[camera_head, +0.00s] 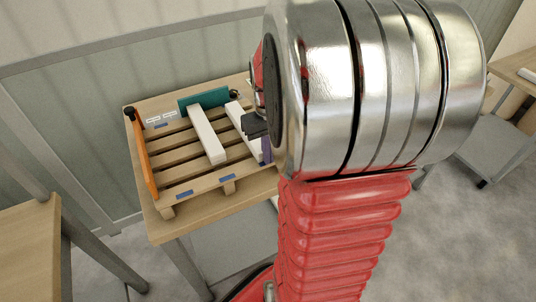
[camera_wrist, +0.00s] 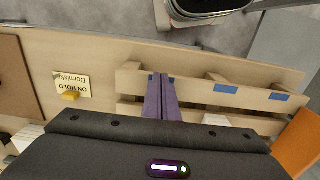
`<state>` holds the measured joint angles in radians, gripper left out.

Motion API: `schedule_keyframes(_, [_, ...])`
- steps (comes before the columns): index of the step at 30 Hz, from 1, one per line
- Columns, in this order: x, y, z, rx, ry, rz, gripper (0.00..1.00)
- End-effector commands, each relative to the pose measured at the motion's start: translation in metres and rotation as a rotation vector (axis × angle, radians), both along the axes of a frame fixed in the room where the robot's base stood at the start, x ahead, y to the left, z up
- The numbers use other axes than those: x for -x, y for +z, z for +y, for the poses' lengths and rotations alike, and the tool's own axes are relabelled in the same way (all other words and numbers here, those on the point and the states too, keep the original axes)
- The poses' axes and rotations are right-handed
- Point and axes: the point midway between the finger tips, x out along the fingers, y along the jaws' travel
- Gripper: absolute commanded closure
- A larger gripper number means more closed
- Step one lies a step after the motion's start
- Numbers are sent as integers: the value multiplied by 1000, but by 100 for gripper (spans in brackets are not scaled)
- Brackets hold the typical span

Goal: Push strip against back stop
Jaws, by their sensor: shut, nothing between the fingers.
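Two white strips lie on the slatted wooden pallet (camera_head: 178,182) in the head view. The left strip (camera_head: 205,135) runs front to back, its far end near the teal back stop (camera_head: 203,99). The right strip (camera_head: 238,117) lies beside it, its right side partly hidden by my gripper. My gripper (camera_head: 266,158) points down at the right strip's near end, its purple fingers shut and empty. I cannot tell whether they touch the strip. In the wrist view, my closed fingers (camera_wrist: 161,77) show over the pallet's front edge. A white end (camera_wrist: 215,119) shows beyond the gripper body.
Blue marks (camera_head: 185,194) sit on the front board. An "ON HOLD" note (camera_wrist: 72,84) with a yellow piece lies on the table beside the pallet. My arm hides the table's right part.

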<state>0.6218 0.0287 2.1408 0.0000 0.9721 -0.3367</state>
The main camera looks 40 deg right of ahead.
Motion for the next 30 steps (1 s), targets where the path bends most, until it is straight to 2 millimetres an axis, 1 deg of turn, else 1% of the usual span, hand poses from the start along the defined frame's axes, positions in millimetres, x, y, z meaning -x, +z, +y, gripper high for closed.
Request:
schedule_keyframes(5, [-6, 0, -2, 0, 1, 1, 100])
schedule_keyframes(15, [-46, 0, -14, 0, 0, 0, 100])
schedule_keyframes(18, [-53, 0, -16, 0, 0, -1, 100])
schedule_keyframes(22, [-57, 0, -17, 1, 0, -4, 100])
schedule_keyframes(30, [-59, 1, -18, 3, -1, -8, 100])
